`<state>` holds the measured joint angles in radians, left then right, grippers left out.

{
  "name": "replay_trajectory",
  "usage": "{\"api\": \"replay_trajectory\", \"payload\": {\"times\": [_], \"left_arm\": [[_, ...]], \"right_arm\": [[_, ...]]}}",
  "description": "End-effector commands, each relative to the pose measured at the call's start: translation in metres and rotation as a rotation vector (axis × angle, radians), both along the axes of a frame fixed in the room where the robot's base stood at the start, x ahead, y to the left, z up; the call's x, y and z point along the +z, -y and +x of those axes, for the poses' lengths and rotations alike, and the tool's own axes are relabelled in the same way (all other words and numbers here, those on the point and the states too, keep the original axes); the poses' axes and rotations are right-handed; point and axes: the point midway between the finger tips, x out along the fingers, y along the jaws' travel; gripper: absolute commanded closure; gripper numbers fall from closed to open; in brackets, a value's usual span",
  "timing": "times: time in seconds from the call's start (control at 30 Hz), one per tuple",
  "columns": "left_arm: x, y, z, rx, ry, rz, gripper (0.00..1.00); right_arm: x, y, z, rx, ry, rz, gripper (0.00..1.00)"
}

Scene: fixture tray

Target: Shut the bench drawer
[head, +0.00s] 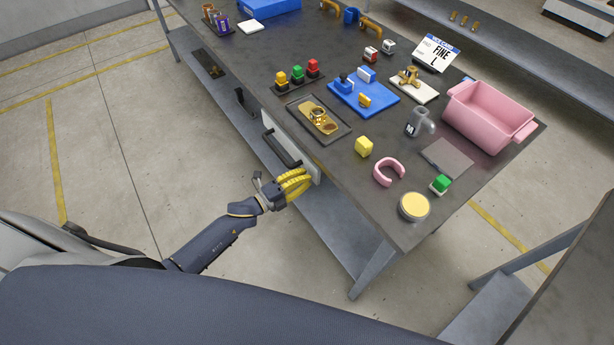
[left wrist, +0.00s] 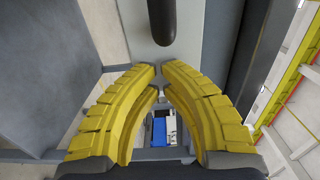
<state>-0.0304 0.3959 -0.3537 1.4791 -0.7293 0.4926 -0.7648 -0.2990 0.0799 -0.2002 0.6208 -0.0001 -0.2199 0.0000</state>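The bench drawer has a pale front panel (head: 315,168) with a dark bar handle (head: 280,148), below the bench's near edge. The panel stands at or just out from the edge; I cannot tell how far it is open. My left gripper (head: 308,180) is at the panel's right end, right of the handle, and covers part of it. In the left wrist view the yellow fingertips (left wrist: 160,68) come together with nothing between them, facing the pale panel (left wrist: 205,35) below the handle's end (left wrist: 161,22). I cannot tell whether they touch it. My right gripper is out of view.
The dark bench top (head: 340,185) holds a dark tray (head: 293,104), a yellow cube (head: 364,146), a pink ring (head: 378,173), a round yellow-topped tin (head: 414,207) and a pink bin (head: 490,117). A grey lower shelf (head: 335,225) runs under the bench. The floor at left is clear.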

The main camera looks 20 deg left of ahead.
Motion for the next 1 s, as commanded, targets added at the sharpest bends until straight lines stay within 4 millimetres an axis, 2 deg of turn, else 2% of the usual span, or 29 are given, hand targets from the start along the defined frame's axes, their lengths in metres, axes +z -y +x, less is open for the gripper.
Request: {"api": "replay_trajectory", "payload": {"times": [0.17,0.4,0.6,0.8,1.0], "left_arm": [[-0.002,-0.012,-0.023,-0.012,-0.004,0.002,1.0],[-0.001,-0.04,-0.059,-0.011,-0.004,0.0,1.0],[-0.001,-0.058,-0.083,-0.011,-0.002,0.002,1.0],[-0.001,-0.069,-0.096,-0.011,-0.002,0.001,1.0],[0.0,-0.072,-0.1,-0.012,-0.008,-0.009,1.0]], "right_arm": [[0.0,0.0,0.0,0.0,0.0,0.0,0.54],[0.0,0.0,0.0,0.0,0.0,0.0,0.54],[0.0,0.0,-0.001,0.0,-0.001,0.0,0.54],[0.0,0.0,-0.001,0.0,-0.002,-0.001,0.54],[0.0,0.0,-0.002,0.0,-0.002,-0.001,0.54]]}}
